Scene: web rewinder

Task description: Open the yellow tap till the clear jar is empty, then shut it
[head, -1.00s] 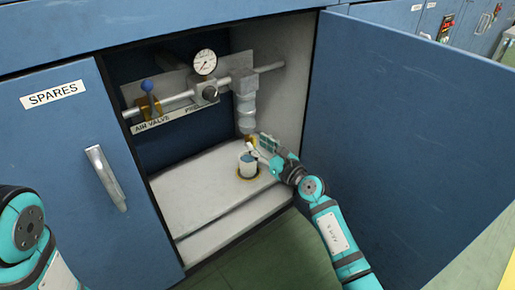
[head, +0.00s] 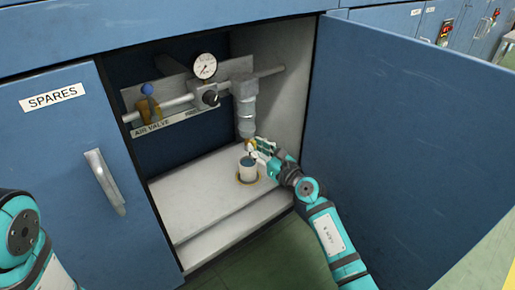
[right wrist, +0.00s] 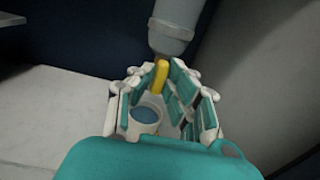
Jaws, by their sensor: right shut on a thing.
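The clear jar (head: 246,118) hangs under the filter unit at the right of the cabinet opening and looks greyish; I cannot tell its liquid level. In the right wrist view its lower end (right wrist: 172,38) is above my fingers. The yellow tap (right wrist: 160,76) is below the jar, between the fingers of my right gripper (right wrist: 158,92). In the head view my right gripper (head: 257,148) is shut on the tap, hiding most of it. My left gripper is out of view; only part of that arm shows.
A white cup (head: 248,172) stands on the cabinet floor below the tap; dark blue shows inside it (right wrist: 144,116). A gauge (head: 204,66), black knob (head: 210,98) and blue-knobbed air valve (head: 147,89) are left of the jar. The cabinet door (head: 400,150) stands open at right.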

